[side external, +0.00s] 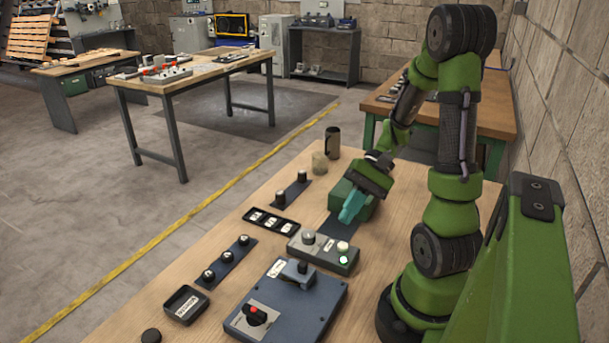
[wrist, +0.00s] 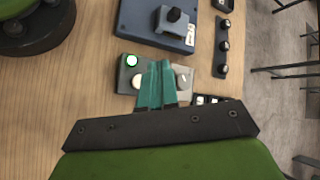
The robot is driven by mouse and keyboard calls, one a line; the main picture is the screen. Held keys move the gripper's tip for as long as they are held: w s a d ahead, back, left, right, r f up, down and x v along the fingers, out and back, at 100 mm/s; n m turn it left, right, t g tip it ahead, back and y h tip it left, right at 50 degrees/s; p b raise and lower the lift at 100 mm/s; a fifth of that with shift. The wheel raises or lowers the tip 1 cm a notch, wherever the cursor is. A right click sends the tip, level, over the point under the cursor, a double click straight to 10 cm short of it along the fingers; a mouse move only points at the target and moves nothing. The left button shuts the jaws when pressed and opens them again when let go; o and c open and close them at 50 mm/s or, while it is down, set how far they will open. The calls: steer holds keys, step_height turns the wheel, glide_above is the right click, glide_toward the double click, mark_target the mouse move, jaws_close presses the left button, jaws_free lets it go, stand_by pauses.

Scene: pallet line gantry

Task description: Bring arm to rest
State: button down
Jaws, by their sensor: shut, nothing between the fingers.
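My gripper (side external: 350,209) is at the end of my green arm, low over the wooden table, with teal fingers. In the wrist view its fingers (wrist: 157,84) are together with nothing between them. The control box also shows in the wrist view (wrist: 125,80), partly hidden behind the fingers. I cannot tell how high the fingertips are above the table.
A blue-grey box (side external: 318,306) with a red-and-black knob lies at the table's front. A labelled black tray (side external: 186,304), knob strips (side external: 226,262) and a dark cup (side external: 332,143) stand near the left edge. A stone wall (side external: 575,120) rises at the right.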

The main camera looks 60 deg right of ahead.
stand_by(0.3)
steer(key=shift+s+d+f+m+h, duration=0.35)
steer(key=shift+f+m+h, duration=0.15)
steer(key=shift+h, duration=0.1)
steer(key=w+a+r+n+t+h, duration=0.2)
steer(key=a+r+n, duration=0.2)
steer(key=a+r, duration=0.3)
steer(key=w+a+r+n+t+h, duration=0.2)
steer(key=a+r+n+h, duration=0.1)
steer(key=a+r+n, duration=0.2)
step_height(320, 180, up, 2)
steer(key=a, duration=0.2)
steer(key=shift+w+a+r+n+h, duration=0.15)
steer(key=shift+a+r+n+h, duration=0.1)
steer(key=shift+a+n+h, duration=0.05)
